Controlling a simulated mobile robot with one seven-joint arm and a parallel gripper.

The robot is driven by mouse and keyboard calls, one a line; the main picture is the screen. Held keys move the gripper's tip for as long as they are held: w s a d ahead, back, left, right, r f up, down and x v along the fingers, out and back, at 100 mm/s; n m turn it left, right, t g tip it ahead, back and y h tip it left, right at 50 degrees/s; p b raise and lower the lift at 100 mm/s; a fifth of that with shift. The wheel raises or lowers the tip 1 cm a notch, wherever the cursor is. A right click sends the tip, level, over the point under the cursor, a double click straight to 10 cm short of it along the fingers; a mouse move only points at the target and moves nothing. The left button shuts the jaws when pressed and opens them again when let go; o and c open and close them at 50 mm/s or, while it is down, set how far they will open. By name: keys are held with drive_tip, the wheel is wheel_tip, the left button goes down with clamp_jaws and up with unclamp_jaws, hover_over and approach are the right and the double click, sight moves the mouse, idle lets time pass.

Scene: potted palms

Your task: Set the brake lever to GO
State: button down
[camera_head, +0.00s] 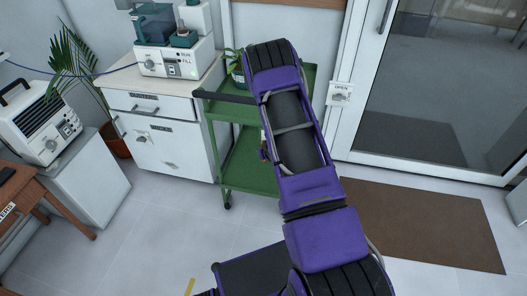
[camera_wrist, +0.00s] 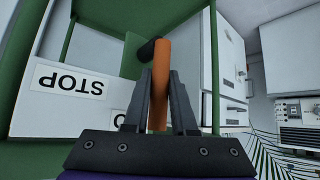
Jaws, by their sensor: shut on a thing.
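The brake lever (camera_wrist: 161,58) is an orange bar in the wrist view, standing upright in the picture between the two dark fingers of my gripper (camera_wrist: 160,88). My gripper is shut on it. A black rounded part (camera_wrist: 148,50) shows just behind the lever at its upper left. A white STOP label (camera_wrist: 68,80) appears upside down to the left of the lever. A second white label (camera_wrist: 119,119), mostly hidden by my gripper, shows only an O.
The green cart carries a potted plant (camera_head: 238,72). White drawers (camera_head: 160,135) with a coffee machine (camera_head: 172,55) stand left of it. A glass door (camera_head: 430,85) and brown mat (camera_head: 425,222) are at the right. The floor (camera_head: 150,235) at front left is clear.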

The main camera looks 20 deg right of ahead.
drive_tip(key=c, duration=0.7)
unclamp_jaws()
drive_tip(key=shift+c, duration=0.2)
drive_tip(key=p+v, duration=0.1)
drive_tip(key=v, duration=1.6)
drive_tip(key=shift+r+p, duration=0.2)
drive_tip(key=shift+p, duration=0.2)
drive_tip(key=shift+d, duration=0.1)
